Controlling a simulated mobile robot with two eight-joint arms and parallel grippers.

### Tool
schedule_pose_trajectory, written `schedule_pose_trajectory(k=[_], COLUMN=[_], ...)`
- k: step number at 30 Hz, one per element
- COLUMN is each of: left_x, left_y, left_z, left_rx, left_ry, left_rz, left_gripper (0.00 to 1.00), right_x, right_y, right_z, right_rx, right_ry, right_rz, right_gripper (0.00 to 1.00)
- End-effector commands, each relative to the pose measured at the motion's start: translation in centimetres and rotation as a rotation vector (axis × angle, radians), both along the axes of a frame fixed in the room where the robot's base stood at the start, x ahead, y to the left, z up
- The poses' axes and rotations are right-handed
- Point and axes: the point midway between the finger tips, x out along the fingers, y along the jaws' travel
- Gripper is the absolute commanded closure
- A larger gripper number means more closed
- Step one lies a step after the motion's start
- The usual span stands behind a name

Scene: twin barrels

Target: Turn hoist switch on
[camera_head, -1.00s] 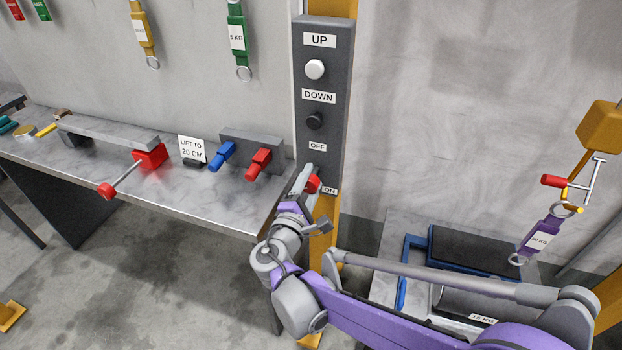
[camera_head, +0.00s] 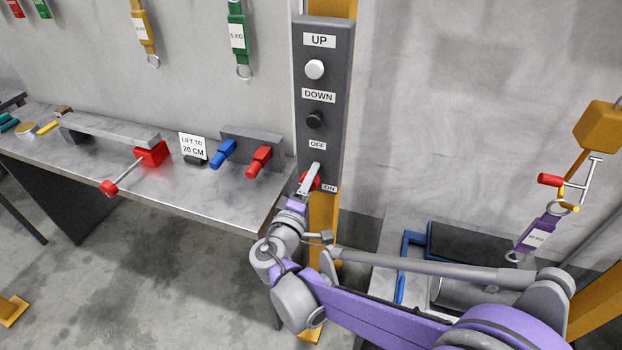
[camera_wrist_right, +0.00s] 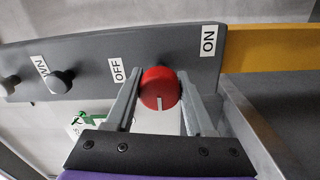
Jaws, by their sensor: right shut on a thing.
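The hoist switch is a round red knob (camera_head: 316,183) low on the dark control panel (camera_head: 342,110), between the OFF label (camera_head: 317,145) and the ON label (camera_head: 330,188). It also shows in the right wrist view (camera_wrist_right: 159,84), with a short white mark on its face. My right gripper (camera_head: 310,180) is at the knob and partly covers it in the head view. In the right wrist view its two fingers (camera_wrist_right: 158,95) stand on either side of the knob, shut on it. My left gripper is not in view.
Above the switch are a white UP button (camera_head: 315,69) and a black DOWN button (camera_head: 314,120). A workbench (camera_head: 215,195) with red and blue handles is at the left. At the right, a purple weight (camera_head: 538,235) hangs from an orange hook block (camera_head: 600,128).

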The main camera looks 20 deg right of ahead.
Motion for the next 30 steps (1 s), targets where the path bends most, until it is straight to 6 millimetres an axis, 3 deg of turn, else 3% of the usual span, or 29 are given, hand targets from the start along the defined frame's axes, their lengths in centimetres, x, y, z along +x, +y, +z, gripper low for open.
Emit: schedule_pose_trajectory(k=[11, 12, 16, 26, 30], left_x=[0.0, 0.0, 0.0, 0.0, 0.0], left_y=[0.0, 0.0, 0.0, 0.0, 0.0], left_z=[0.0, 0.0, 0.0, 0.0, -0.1], left_rx=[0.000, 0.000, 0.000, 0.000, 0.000], left_ry=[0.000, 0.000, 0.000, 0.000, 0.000], left_rz=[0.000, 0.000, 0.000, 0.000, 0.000], left_gripper=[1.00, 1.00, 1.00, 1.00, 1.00], right_x=[0.0, 0.0, 0.0, -0.1, -1.3], right_y=[0.0, 0.0, 0.0, 0.1, 1.0], right_z=[0.0, 0.0, 0.0, 0.0, -0.1], right_rx=[0.006, 0.006, 0.005, 0.005, 0.005], right_ry=[-0.003, -0.003, -0.002, -0.002, -0.003], right_rz=[0.000, 0.000, 0.000, 0.001, 0.003], right_gripper=[1.00, 0.42, 0.19, 0.16, 0.16])
